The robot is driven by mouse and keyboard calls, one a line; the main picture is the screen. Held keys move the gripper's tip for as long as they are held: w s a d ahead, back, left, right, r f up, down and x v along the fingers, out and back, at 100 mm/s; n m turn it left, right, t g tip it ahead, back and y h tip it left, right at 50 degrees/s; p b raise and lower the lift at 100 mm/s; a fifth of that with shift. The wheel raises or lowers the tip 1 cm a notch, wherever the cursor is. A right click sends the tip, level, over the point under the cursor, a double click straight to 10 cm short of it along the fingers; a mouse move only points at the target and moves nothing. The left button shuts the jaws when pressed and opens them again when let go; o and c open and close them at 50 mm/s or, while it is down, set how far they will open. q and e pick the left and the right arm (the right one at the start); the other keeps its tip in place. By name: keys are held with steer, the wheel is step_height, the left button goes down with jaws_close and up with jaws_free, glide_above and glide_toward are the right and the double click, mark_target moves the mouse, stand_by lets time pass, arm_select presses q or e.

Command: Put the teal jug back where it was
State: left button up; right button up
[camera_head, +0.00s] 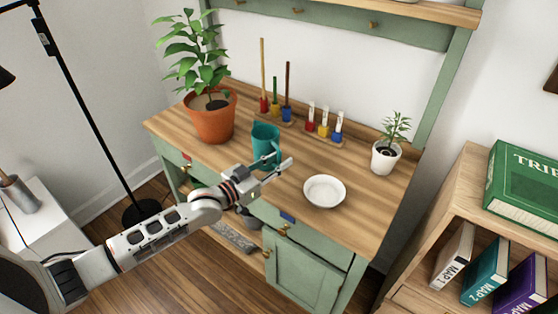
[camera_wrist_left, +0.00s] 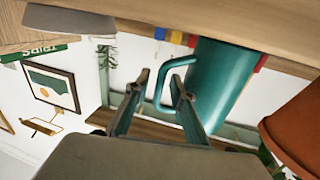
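The teal jug (camera_head: 264,137) stands upright on the wooden top of the green bench (camera_head: 226,155), right of the potted plant. My left gripper (camera_head: 281,163) is at the jug's near side, by its handle. In the left wrist view, which is upside down, the jug (camera_wrist_left: 222,82) fills the right middle, its handle pointing toward my left gripper (camera_wrist_left: 160,77). The fingers are apart, with part of the handle between or just beyond the tips; I cannot tell whether they touch it. My right gripper is in neither view.
A white dish (camera_head: 324,191) lies right of my left gripper. A terracotta plant pot (camera_head: 211,119) stands left of the jug. Racks with coloured pots (camera_head: 286,113) and bottles (camera_head: 323,130) stand behind. A small white plant pot (camera_head: 385,158) is at right. The front right bench top is clear.

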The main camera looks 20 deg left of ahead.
arm_select(q)
steer(key=shift+r, duration=0.15)
steer(key=shift+s+a, duration=0.1)
steer(key=shift+s, duration=0.1)
steer(key=p+v, duration=0.1)
steer(key=v, duration=0.9)
steer(key=s+d+f+n+g+y, duration=0.2)
steer(key=s+f+g+y, duration=0.3)
steer(key=s+f, duration=1.7)
steer(key=s+d+y, duration=0.1)
steer(key=s, duration=0.1)
steer(key=shift+s+y, duration=0.3)
steer(key=shift+s, duration=0.1)
steer(key=shift+d, duration=0.1)
